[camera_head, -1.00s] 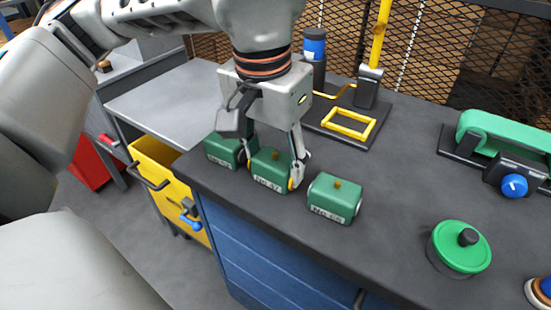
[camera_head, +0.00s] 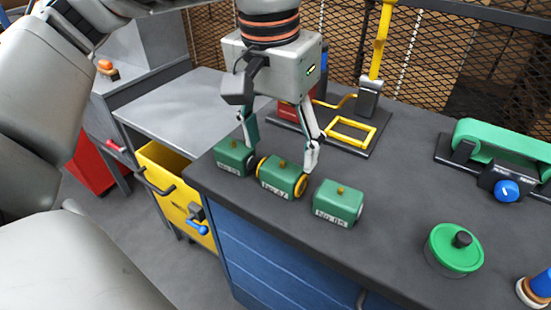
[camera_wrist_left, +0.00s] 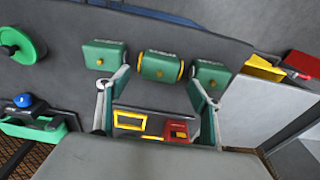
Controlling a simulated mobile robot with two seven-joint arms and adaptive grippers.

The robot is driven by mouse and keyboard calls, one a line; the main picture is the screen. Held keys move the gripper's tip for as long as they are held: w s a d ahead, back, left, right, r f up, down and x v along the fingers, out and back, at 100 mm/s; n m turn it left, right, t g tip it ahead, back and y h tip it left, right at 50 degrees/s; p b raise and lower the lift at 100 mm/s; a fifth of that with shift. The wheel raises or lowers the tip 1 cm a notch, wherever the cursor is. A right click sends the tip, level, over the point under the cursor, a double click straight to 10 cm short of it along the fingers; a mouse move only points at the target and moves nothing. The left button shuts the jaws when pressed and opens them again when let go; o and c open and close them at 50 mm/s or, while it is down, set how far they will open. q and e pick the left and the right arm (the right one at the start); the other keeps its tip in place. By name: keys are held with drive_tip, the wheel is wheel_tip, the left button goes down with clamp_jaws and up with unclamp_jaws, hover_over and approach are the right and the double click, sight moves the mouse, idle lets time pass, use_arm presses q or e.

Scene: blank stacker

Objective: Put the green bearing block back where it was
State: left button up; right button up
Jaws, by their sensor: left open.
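My right gripper is out of view.
A stand with a yellow frame (camera_head: 352,132) and a red box (camera_head: 287,110) are behind the gripper. A round green-lidded pot (camera_head: 455,250) and a green belt device (camera_head: 503,140) are at right. An open yellow drawer (camera_head: 165,170) is at left. The bench between is clear.

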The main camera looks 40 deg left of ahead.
sight(277, 173)
use_arm(q)
wheel_tip(277, 173, up, 6)
drive_tip(key=p, duration=0.1)
drive_tip(key=shift+s, duration=0.35)
idle(0.3)
